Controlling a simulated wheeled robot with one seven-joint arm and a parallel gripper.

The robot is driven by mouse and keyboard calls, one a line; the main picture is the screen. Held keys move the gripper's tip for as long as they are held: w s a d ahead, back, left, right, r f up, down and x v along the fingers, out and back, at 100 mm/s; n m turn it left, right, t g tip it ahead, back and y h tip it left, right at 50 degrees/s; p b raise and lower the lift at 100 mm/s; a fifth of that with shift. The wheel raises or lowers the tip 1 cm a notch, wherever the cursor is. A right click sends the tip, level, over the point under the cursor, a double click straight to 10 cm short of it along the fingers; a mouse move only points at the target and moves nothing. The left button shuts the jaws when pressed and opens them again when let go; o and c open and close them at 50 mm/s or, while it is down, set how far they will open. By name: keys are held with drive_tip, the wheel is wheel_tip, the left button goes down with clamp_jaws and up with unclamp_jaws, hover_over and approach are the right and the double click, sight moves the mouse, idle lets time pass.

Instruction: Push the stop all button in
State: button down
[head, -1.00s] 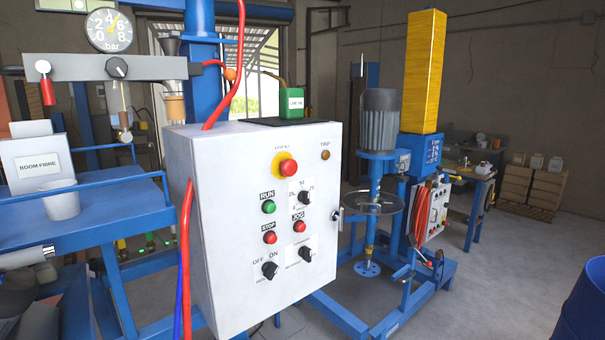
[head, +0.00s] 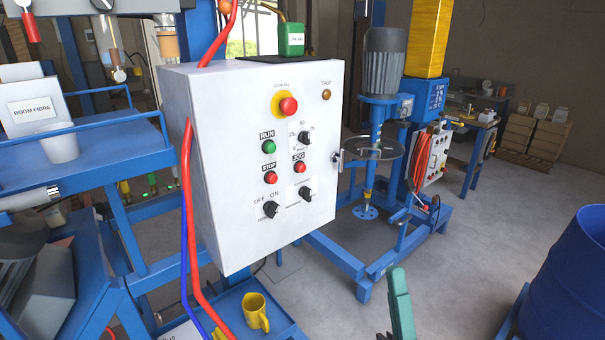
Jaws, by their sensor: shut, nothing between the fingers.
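The stop all button (head: 288,106) is a red mushroom head on a yellow round backing, high on the front of a white control box (head: 223,110). It faces out and stands proud of the panel; nothing covers it. My gripper (head: 398,275) shows only in part as a teal-green finger shape at the bottom edge, right of centre. It is shut and empty. It appears low and to the right of the box in the picture, apart from the button. The rest of the arm is mostly outside the frame.
Below the button are a green RUN button (head: 268,146), red STOP (head: 271,178) and JOG (head: 299,168) buttons, and black knobs. Red hose (head: 187,190) runs by the box's left edge. A yellow mug (head: 255,312) stands below. A blue drum (head: 572,275) is at right.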

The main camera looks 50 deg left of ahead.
sight(292, 108)
drive_tip(key=w+a+r+n+g+h, duration=0.2)
drive_tip(key=a+r+n+g, duration=0.4)
drive_tip(key=r+n, duration=0.5)
drive_tip(key=w+a+r+n+g+h, duration=0.3)
drive_tip(key=a+r+n+g+h, duration=0.1)
drive_tip(key=a+r+n+g, duration=0.3)
drive_tip(key=shift+w+a+r+n+g, duration=0.3)
drive_tip(key=shift+a+r+n, duration=0.95)
drive_tip(key=shift+r+n, duration=1.25)
drive_tip(key=shift+f+n, duration=0.3)
drive_tip(key=shift+f, duration=0.05)
drive_tip(key=a, duration=0.9)
drive_tip(key=w+a, duration=0.1)
drive_tip(key=a, duration=0.4)
drive_tip(key=shift+w, duration=0.1)
